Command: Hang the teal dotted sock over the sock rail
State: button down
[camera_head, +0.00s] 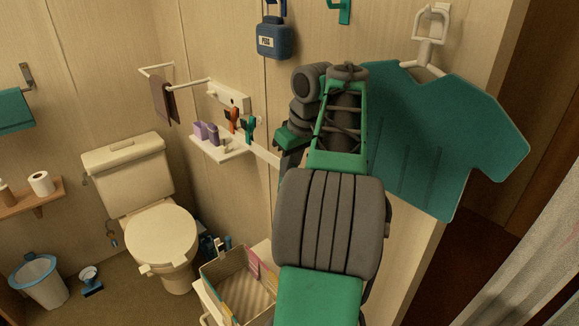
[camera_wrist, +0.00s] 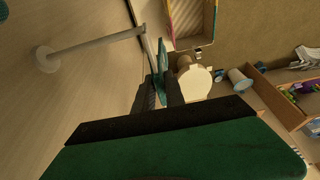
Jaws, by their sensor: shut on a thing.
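In the wrist view my gripper (camera_wrist: 160,88) is shut on the teal sock (camera_wrist: 162,57), which shows nearly edge-on as a thin strip beyond the fingertips. Its dots cannot be made out. The white sock rail (camera_wrist: 95,46) comes out from a round mount on the wall, and its outer bar passes close beside the sock on the left. I cannot tell whether they touch.
Another rail holds a brown cloth (camera_head: 166,102). A toilet (camera_head: 160,235) and an open box (camera_head: 238,285) are below. A teal shirt-shaped piece (camera_head: 425,135) hangs at the right.

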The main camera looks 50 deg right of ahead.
jog(key=c, duration=1.3)
grip_release()
jog(key=p+v, duration=0.5)
jog(key=v, duration=0.3)
jog(key=w+a+f+y, duration=0.1)
jog(key=w+a+f, duration=0.15)
jog(key=a, duration=1.05)
jog(key=w+a+f, duration=0.2)
jog(key=w+a, duration=0.1)
jog(key=a, duration=1)
jog(key=shift+n+t+h, duration=0.3)
jog(key=shift+n+h, duration=0.1)
jog(key=shift+n, duration=0.3)
jog(key=s+a+f, duration=0.5)
jog(key=s+f, duration=0.1)
jog(key=s+a+f, duration=0.3)
jog(key=f, duration=0.1)
jog(key=shift+a, duration=0.4)
